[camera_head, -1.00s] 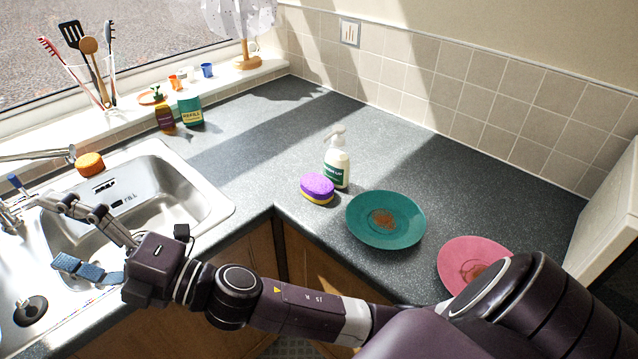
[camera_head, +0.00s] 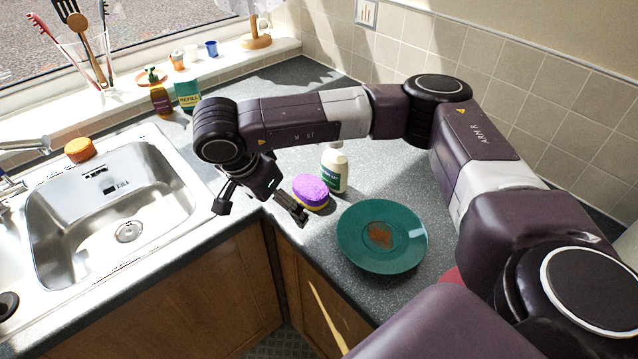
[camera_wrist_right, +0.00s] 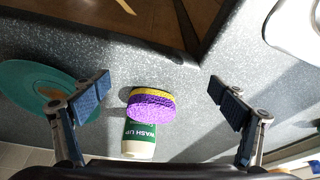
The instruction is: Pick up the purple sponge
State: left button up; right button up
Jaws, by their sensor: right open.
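The purple sponge (camera_head: 311,190) has a yellow underside and lies on the grey counter near its inner corner, just in front of the soap bottle. It also shows in the right wrist view (camera_wrist_right: 151,106), between the two spread fingers and apart from both. My right gripper (camera_head: 262,212) is open and empty, to the left of the sponge in the head view. In the right wrist view, its blue-padded fingers (camera_wrist_right: 159,100) are wide apart. My left gripper is not in view.
A white wash-up bottle (camera_head: 335,172) stands right behind the sponge. A dirty teal plate (camera_head: 350,246) lies to its right. The steel sink (camera_head: 75,215) is on the left. An orange sponge (camera_head: 80,150) sits on the sink's rim. The counter edge drops off in front.

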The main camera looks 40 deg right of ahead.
aim_at(309, 186)
jog(key=d+r+h, duration=0.1)
jog(key=d, duration=0.1)
jog(key=w+d+r, duration=0.1)
jog(key=d, duration=0.2)
jog(key=d+r+h, duration=0.1)
jog(key=d, duration=0.1)
jog(key=shift+w+d+r+h, duration=0.2)
jog(key=shift+w+r+h, duration=0.1)
jog(key=shift+r, duration=0.05)
jog(key=p+x, duration=0.1)
jog(key=x, duration=0.2)
jog(key=p+x, duration=0.2)
jog(key=x, duration=0.1)
jog(key=shift+s+a+f, duration=0.1)
jog(key=shift+a+f, duration=0.2)
jog(key=shift+f, duration=0.05)
jog(key=shift+d+f, duration=0.2)
jog(key=shift+f, duration=0.25)
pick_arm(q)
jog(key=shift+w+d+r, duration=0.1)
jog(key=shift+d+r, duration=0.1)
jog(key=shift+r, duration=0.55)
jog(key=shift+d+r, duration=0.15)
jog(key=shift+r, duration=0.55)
pick_arm(e)
jog(key=c, duration=1)
